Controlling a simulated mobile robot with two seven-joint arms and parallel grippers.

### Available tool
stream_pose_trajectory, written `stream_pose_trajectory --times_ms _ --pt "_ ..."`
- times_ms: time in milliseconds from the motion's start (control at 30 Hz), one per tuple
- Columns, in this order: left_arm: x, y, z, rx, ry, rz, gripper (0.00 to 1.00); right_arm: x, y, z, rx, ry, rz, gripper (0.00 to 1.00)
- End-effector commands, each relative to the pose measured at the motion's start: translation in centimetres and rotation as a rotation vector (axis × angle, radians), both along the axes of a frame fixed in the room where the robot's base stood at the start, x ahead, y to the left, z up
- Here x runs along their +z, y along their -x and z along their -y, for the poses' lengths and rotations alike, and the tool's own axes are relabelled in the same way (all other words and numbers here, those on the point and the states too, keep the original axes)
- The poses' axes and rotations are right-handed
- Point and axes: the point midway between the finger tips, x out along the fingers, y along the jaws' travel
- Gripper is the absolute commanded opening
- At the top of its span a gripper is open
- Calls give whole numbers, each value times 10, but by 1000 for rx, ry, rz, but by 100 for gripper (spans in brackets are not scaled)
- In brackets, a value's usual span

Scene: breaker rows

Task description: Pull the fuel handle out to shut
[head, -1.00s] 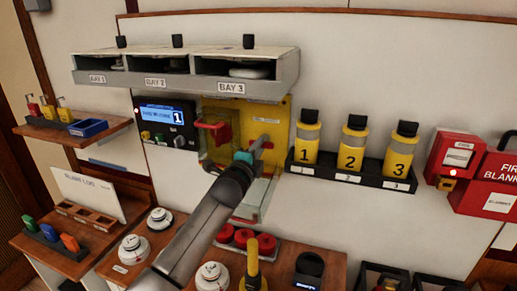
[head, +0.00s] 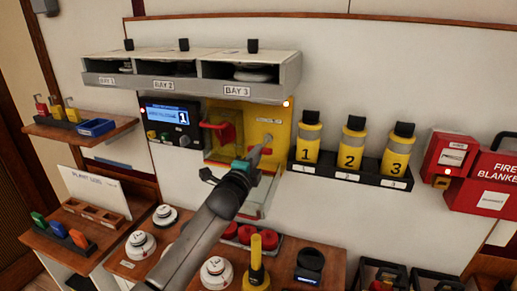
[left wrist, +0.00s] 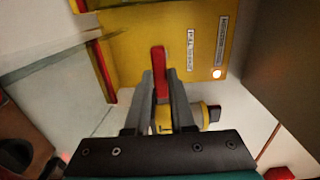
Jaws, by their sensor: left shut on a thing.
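The yellow panel (head: 272,117) is on the wall under the bays. My left gripper (head: 256,158) reaches up to its right part. In the left wrist view, the red fuel handle (left wrist: 160,72) stands between the two fingers of my left gripper (left wrist: 160,88), which is shut on it. In the head view the handle (head: 267,149) is mostly hidden by the gripper. My right gripper is in neither view.
A red bracket-shaped handle (head: 215,127) is left of the gripper, by a clear hinged cover. Numbered yellow canisters (head: 352,147) stand in a rack close on the right. The bay shelf (head: 190,82) overhangs above. Detectors and red knobs lie on the bench (head: 190,255) below.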

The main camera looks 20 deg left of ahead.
Motion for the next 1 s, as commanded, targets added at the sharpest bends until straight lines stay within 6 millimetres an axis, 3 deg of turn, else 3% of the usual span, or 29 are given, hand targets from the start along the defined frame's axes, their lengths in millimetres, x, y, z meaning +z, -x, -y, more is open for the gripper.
stream_pose_trajectory --times_ms 167,200,467,767,1000 --pt "-2 1 0 -2 0 0 0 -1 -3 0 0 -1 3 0" --pt "-2 1 0 -2 0 0 23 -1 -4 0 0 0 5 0" --pt "-1 0 0 -1 0 1 52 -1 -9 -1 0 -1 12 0" --pt "0 1 0 -1 0 2 52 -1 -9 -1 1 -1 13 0" --pt "-2 19 -1 -1 -3 1 52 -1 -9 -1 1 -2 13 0"
